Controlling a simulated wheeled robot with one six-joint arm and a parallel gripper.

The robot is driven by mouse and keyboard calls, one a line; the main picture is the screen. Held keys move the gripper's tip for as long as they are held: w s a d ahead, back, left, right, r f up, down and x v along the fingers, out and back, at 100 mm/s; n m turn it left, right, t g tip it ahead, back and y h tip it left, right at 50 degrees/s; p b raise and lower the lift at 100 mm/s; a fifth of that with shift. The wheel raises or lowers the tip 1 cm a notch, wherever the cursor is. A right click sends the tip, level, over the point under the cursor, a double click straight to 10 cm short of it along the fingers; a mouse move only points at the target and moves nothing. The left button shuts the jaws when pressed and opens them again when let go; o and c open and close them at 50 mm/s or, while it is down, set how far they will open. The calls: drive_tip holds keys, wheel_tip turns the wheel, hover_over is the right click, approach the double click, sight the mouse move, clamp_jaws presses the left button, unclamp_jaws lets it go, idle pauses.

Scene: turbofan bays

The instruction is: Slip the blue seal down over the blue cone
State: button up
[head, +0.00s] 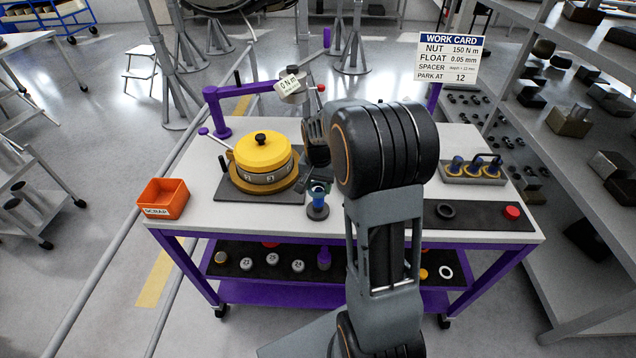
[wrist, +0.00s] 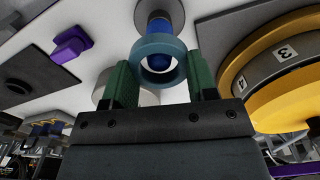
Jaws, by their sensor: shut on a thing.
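The blue seal (wrist: 160,44) is a teal-blue ring, gripped between the two green fingertips of my gripper (wrist: 160,78) in the wrist view. The blue cone (wrist: 161,27) stands on a grey base just beyond the ring, and blue also shows through the ring's hole. They look nearly in line, but I cannot tell whether they touch. In the head view the cone's stand (head: 318,210) is at the table's front middle, right of the yellow-lidded drum. My arm partly hides the gripper there.
The yellow-lidded drum (head: 263,152) stands close left of the cone on a dark plate (head: 230,189). A purple post with an arm (head: 236,91) rises behind. An orange scrap bin (head: 164,199) is at the left corner. A dark mat (head: 480,216) lies at the right.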

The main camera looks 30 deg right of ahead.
sight(318, 201)
drive_tip(key=shift+f+b, duration=2.2)
drive_tip(key=shift+f, duration=1.15)
drive_tip(key=shift+s+f, duration=0.2)
drive_tip(key=o, duration=1)
drive_tip(key=shift+r, duration=0.1)
wheel_tip(318, 201, up, 14)
drive_tip(key=shift+w+r, duration=0.1)
drive_tip(key=shift+r, duration=0.05)
